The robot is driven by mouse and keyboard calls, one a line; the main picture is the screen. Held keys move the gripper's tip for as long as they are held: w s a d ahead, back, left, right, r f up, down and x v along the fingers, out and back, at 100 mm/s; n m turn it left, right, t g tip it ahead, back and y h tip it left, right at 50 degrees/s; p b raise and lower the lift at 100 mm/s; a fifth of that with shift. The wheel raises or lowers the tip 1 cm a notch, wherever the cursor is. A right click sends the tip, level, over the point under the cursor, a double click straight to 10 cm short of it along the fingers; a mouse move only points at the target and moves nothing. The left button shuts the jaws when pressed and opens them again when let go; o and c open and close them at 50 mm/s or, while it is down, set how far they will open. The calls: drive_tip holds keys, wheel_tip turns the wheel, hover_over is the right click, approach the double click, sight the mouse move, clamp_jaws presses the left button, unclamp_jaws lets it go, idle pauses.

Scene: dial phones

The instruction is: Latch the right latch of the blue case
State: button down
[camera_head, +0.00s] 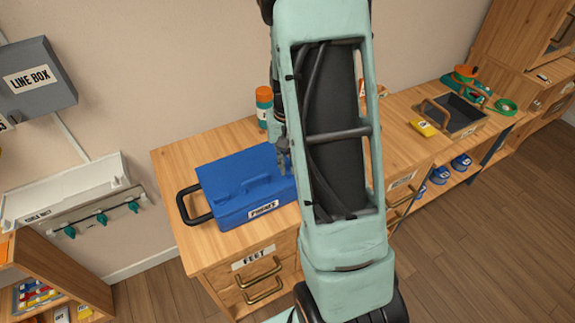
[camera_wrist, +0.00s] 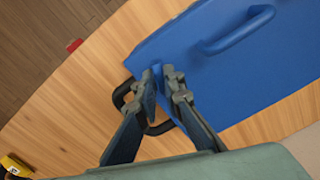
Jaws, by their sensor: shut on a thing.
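The blue case (camera_head: 232,212) sits closed on the wooden desk, with a blue handle on its lid and a white label on its front. A black loop (camera_head: 187,213) sticks out from its left side. In the wrist view, the case (camera_wrist: 215,85) fills the upper right. A matching black loop, the right latch (camera_wrist: 117,96), stands out from its right side, partly hidden behind my fingers. My gripper (camera_wrist: 167,74) is at that side of the case, its fingers close together and shut on the right latch. The exact contact is hard to see. It shows small in the head view (camera_head: 284,158).
My arm hides the desk just right of the case. An orange-capped bottle (camera_head: 264,106) stands behind the case. Farther right are a yellow block (camera_head: 424,128) and an open tray (camera_head: 480,124). The desk top (camera_head: 178,158) is clear at the left.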

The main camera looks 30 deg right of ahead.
drive_tip(key=m, duration=0.3)
drive_tip(key=shift+m, duration=0.4)
drive_tip(key=m, duration=0.3)
drive_tip(key=shift+r+m+p, duration=0.1)
drive_tip(key=shift+m+p, duration=0.2)
drive_tip(key=shift+p, duration=0.05)
drive_tip(key=m+p, duration=0.2)
drive_tip(key=m, duration=0.4)
drive_tip(key=shift+m, duration=0.3)
drive_tip(key=c, duration=2)
unclamp_jaws()
drive_tip(key=shift+c, duration=0.2)
wheel_tip(320, 180, up, 12)
